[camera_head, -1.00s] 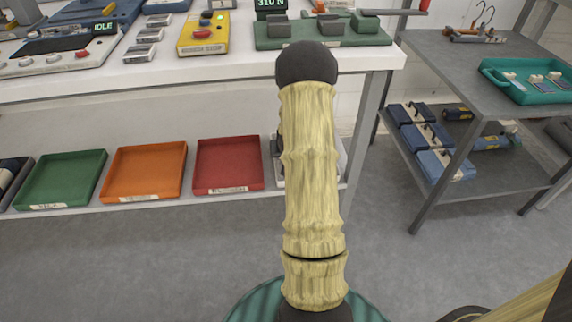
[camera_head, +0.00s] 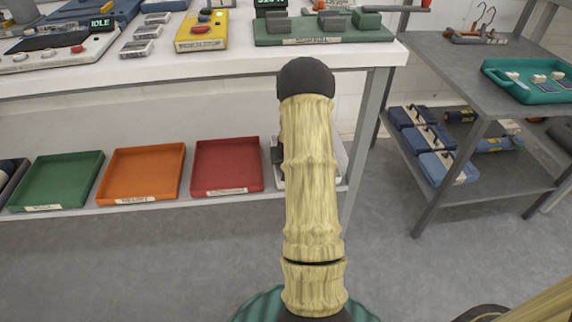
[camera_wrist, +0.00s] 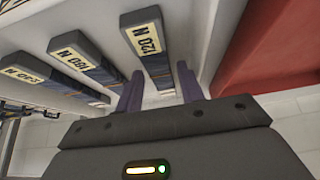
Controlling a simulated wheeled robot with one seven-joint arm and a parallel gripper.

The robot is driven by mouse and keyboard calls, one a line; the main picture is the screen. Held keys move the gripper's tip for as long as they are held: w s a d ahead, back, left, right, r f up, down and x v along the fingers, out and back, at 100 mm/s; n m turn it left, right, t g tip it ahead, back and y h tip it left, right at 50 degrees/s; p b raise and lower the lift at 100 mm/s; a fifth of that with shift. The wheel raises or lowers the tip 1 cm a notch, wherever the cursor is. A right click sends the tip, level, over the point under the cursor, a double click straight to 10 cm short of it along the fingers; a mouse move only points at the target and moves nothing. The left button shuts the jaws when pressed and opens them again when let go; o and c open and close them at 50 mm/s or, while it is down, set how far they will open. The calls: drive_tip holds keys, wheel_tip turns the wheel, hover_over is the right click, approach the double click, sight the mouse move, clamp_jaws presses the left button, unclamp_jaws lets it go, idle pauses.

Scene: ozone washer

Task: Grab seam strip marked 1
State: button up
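No strip with a readable mark 1 shows in either view. Small dark pieces with cream blocks lie in a teal tray (camera_head: 497,77) on the grey table at the right of the head view; any marks on them are too small to read. In the wrist view, my gripper (camera_wrist: 160,85) has its two purple fingers apart. A dark bar labelled 120 N (camera_wrist: 146,39) shows between and beyond them, and I see no clear contact. In the head view, my arm hides what lies behind it, and the gripper cannot be made out.
Bars labelled 180 N (camera_wrist: 75,56) and 240 N (camera_wrist: 25,75) are beside the 120 N one. A red surface (camera_wrist: 275,45) is at the right. Green (camera_head: 60,182), orange (camera_head: 142,174) and red (camera_head: 227,167) trays sit on the low shelf. Blue boxes (camera_head: 435,140) are under the grey table.

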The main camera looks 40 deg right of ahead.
drive_tip(key=c, duration=0.8)
drive_tip(key=shift+o, duration=0.2)
drive_tip(key=shift+r, duration=0.1)
